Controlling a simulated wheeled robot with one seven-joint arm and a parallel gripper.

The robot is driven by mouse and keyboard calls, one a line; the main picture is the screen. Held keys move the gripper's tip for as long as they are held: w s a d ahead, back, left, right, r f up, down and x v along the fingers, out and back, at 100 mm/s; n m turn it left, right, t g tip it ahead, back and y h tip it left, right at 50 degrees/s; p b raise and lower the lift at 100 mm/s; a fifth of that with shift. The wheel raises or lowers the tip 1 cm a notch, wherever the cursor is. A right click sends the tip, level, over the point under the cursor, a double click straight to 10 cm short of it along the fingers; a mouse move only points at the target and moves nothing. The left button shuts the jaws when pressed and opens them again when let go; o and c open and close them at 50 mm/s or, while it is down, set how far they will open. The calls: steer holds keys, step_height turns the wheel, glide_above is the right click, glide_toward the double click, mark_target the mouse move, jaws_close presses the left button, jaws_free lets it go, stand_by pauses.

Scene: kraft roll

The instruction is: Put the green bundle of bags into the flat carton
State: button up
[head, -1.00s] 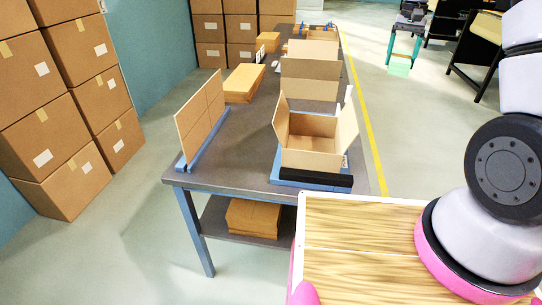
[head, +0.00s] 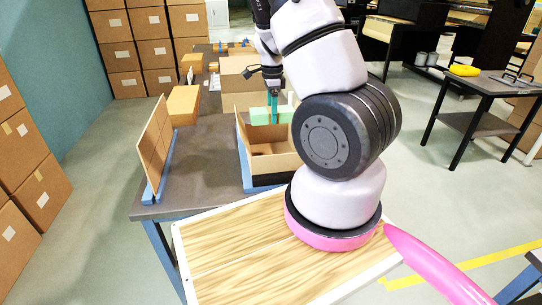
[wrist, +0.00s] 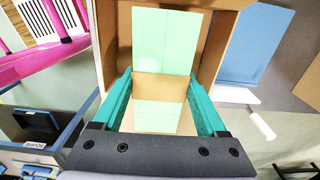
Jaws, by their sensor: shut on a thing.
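The green bundle of bags (head: 259,116) is pale green with a brown band around its middle. It also shows in the wrist view (wrist: 165,40). My gripper (head: 273,118) is shut on it, with teal fingers on both sides of the band in the wrist view (wrist: 160,82). The bundle is over the open carton (head: 268,163), near its back flap. The carton stands with its flaps up at the near end of the grey table. I cannot tell how high the bundle is above the carton floor. My arm hides the carton's right side.
A brown upright panel (head: 156,146) stands in a blue holder left of the carton. Another brown carton (head: 238,75) stands farther back. Boxes are piled at the left. A side table (head: 485,88) is at right.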

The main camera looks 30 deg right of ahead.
step_height(320, 180, down, 16)
steer(key=shift+d+f, duration=0.1)
steer(key=shift+d, duration=0.05)
stand_by(0.4)
steer(key=o, duration=1.4)
steer(key=shift+f, duration=0.1)
steer(key=shift+o, duration=0.2)
step_height(320, 180, up, 12)
steer(key=shift+r, duration=0.4)
steer(key=a+r+n, duration=0.1)
steer(key=a+r, duration=0.1)
steer(key=r, duration=0.2)
steer(key=a+r+n+t+y, duration=0.1)
steer(key=a+r, duration=0.1)
steer(key=r, duration=0.2)
steer(key=a+r+n+y, duration=0.1)
steer(key=a+r+n, duration=0.1)
steer(key=r, duration=0.2)
steer(key=shift+s+t, duration=0.35)
steer(key=shift+t, duration=0.05)
steer(key=s+a+r+n+t, duration=0.2)
steer(key=s+r+n, duration=0.4)
steer(key=s+r, duration=0.3)
steer(key=s+a+r+n+t, duration=0.3)
steer(key=s+a+r+n, duration=0.2)
steer(key=s+r, duration=0.5)
step_height(320, 180, up, 5)
steer(key=shift+a+f+n, duration=0.2)
steer(key=shift+n, duration=0.8)
